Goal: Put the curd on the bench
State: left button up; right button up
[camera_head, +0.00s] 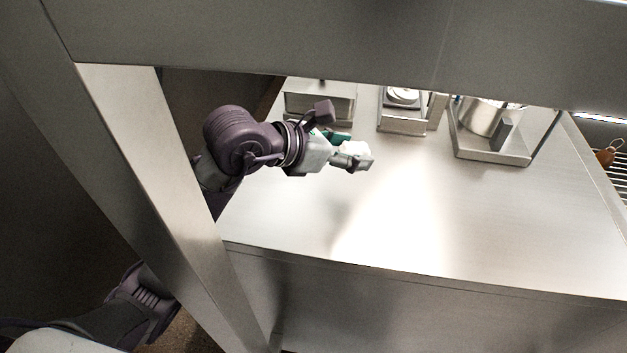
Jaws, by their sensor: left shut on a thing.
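My left gripper (352,160) reaches in from the left over the steel bench (490,225). It is shut on a small white thing, which I take to be the curd (355,148). The curd is mostly hidden by the fingers, and a bit of green shows beside it. The gripper is over the back left part of the bench top. I cannot tell whether the curd touches the surface. My right gripper is not in view.
Along the back of the bench stand a steel container (318,107), a scale-like box (402,122) and a tray (490,152) with a metal pot (482,117). A steel post (150,170) and an overhead beam (350,40) frame the opening. The bench's middle and front are clear.

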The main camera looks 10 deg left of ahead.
pick_arm(q)
send_over(302, 202)
notch_tip(302, 202, down, 5)
jog(key=shift+d+r, duration=0.1)
jog(key=shift+r, duration=0.05)
jog(key=shift+f, duration=2.1)
jog(key=shift+f, duration=0.2)
jog(key=o, duration=1.2)
jog(key=shift+r, duration=0.1)
jog(key=shift+r, duration=0.1)
